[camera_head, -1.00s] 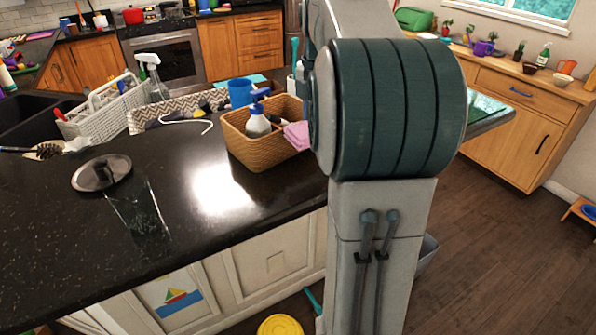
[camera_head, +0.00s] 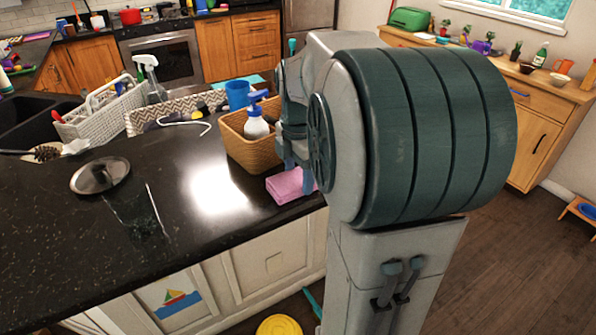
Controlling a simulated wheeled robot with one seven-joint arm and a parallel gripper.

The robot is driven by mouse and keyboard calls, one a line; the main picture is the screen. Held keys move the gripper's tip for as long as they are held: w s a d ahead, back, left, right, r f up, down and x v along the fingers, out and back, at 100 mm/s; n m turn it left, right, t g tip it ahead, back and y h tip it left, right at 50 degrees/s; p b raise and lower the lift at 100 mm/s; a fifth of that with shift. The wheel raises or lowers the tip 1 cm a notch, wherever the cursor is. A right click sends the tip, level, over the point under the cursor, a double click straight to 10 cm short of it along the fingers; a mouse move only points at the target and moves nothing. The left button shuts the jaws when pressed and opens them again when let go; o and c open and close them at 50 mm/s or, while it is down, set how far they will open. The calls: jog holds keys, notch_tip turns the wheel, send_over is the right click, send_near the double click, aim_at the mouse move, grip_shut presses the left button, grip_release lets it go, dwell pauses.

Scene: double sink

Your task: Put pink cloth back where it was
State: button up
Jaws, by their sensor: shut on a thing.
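The pink cloth (camera_head: 288,187) is a small folded piece low at the counter's front edge, just in front of the wicker basket. My gripper (camera_head: 297,176) is above it, with the fingers reaching down to the cloth, and is shut on it. My arm hides part of the gripper and the cloth's right side. I cannot tell whether the cloth touches the counter.
A blue cup (camera_head: 237,94) stands behind the basket. A grey caddy (camera_head: 105,115) is beside the sink at the left.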

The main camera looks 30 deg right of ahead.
aim_at(298, 178)
jog(key=o, duration=0.5)
jog(key=shift+f, duration=0.15)
jog(key=shift+c, duration=0.2)
jog(key=o, duration=0.4)
notch_tip(298, 178, up, 12)
jog(key=s+a+f+m+t, duration=0.1)
jog(key=s+a+f+m, duration=0.3)
jog(key=m, duration=0.2)
jog(key=s+a+f+m+t, duration=0.1)
jog(key=s+a+f+m, duration=0.3)
jog(key=f+m, duration=0.1)
jog(key=s+a+f+m+t, duration=0.1)
jog(key=s+a+f+m, duration=0.3)
jog(key=m, duration=0.3)
jog(key=shift+s+f, duration=0.35)
jog(key=shift+f, duration=0.3)
